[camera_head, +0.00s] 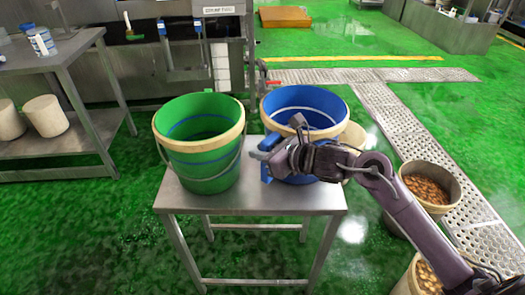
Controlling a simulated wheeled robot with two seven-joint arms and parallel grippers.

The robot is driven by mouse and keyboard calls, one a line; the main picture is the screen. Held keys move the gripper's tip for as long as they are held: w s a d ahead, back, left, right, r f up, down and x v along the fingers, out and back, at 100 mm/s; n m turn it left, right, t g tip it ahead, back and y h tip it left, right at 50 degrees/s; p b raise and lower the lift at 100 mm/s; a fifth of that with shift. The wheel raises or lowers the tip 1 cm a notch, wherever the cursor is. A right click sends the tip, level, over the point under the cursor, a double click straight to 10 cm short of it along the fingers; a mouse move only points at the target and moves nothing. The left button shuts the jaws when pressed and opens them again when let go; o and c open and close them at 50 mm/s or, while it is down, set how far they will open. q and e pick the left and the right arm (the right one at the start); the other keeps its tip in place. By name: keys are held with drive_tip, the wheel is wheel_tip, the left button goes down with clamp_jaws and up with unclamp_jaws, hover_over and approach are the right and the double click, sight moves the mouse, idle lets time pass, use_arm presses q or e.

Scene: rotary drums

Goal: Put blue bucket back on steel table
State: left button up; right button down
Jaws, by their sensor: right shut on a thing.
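The steel table (255,199) stands in the middle of the view. The blue bucket (330,100), with a cream rim, is upright at the table's back right. It appears to be at or just above the tabletop; my arm hides its lower front, so I cannot tell whether it touches. My right gripper (268,158) reaches in from the right across the bucket's front and is shut on it; the exact contact is hard to see. My left gripper is not in view.
A green bucket (205,185) with a wire handle stands on the table's left half. Buckets with brown contents (428,188) stand on the floor at right, near a perforated drain cover (405,125). A metal shelf (50,62) is at left. The tabletop's front strip is clear.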

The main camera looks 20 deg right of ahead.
drive_tip(key=c, duration=1.7)
unclamp_jaws()
drive_tip(key=shift+f, duration=0.1)
drive_tip(key=shift+c, duration=0.2)
drive_tip(key=o, duration=0.5)
drive_tip(key=shift+c, duration=0.2)
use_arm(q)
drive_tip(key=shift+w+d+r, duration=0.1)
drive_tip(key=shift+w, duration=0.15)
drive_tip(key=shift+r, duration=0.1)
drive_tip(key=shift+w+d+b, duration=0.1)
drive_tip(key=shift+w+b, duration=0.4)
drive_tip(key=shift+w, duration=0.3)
use_arm(e)
drive_tip(key=v, duration=1.2)
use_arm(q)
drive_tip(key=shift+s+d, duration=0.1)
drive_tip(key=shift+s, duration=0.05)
